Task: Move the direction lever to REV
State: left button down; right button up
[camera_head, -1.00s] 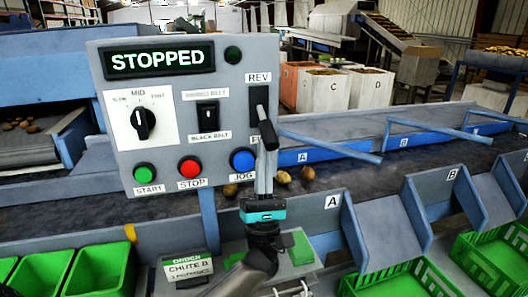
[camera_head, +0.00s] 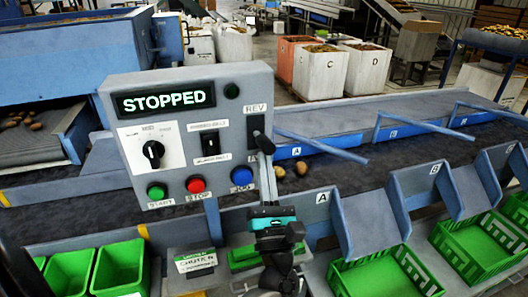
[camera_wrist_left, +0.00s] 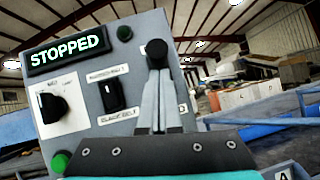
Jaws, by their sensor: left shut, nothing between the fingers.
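The grey control panel (camera_head: 225,170) carries a black direction lever (camera_head: 263,142) at its right side, under the REV label (camera_head: 256,107). The lever's knob sits low in its dark slot and sticks out towards me; the label below is mostly hidden. My left gripper (camera_head: 266,163) is shut and empty, its fingers pointing up just below the knob. In the left wrist view the knob (camera_wrist_left: 156,48) shows right above the fingertips (camera_wrist_left: 158,76); I cannot tell whether they touch it. My right gripper is not in view.
The green START (camera_head: 157,192), red STOP (camera_head: 195,185) and blue JOG (camera_head: 242,176) buttons line the panel's lower edge. The display (camera_head: 165,100) reads STOPPED. A speed knob (camera_head: 153,153) and belt switch (camera_head: 210,144) are left of the lever. Green crates (camera_head: 385,285) stand below.

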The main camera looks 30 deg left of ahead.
aim_at(262, 141)
pick_arm(q)
jog(key=shift+s+r+g+p, duration=0.1)
jog(key=shift+r+g+p, duration=0.3)
jog(key=shift+r+p, duration=0.8)
pick_arm(e)
jog(key=shift+r+b, duration=0.3)
jog(key=shift+r, duration=1)
